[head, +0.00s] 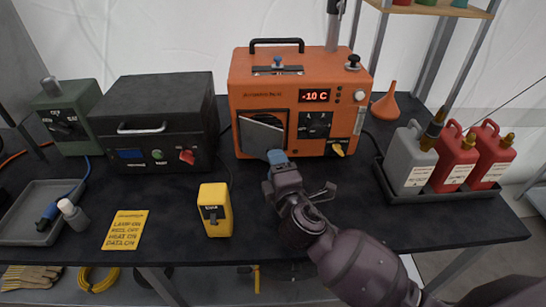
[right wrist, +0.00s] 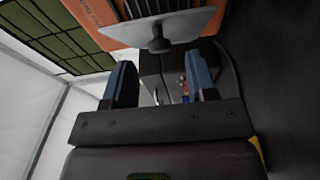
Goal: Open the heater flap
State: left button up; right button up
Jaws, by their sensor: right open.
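The orange heater (head: 300,83) stands at the back of the table, with a display reading -10 C. Its grey flap (head: 262,136) is on the lower left of the front and stands at an angle to it, with a dark opening (head: 279,119) showing behind. In the right wrist view the flap (right wrist: 193,24) carries a dark round knob (right wrist: 158,41) and stands apart from the orange front. My right gripper (head: 277,157) is open, its blue fingers just in front of the flap's lower right. The knob lies ahead between the fingertips (right wrist: 160,64); I cannot tell whether they touch it.
A black box (head: 155,100) with a handle stands left of the heater. A tray (head: 445,197) with several jugs and an orange funnel (head: 386,103) are on the right. The front right table is clear.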

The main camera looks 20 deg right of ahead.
aim_at(258, 145)
jog(key=shift+w+d, duration=0.1)
jog(key=shift+w, duration=1.5)
jog(key=shift+c, duration=0.5)
grip_shut()
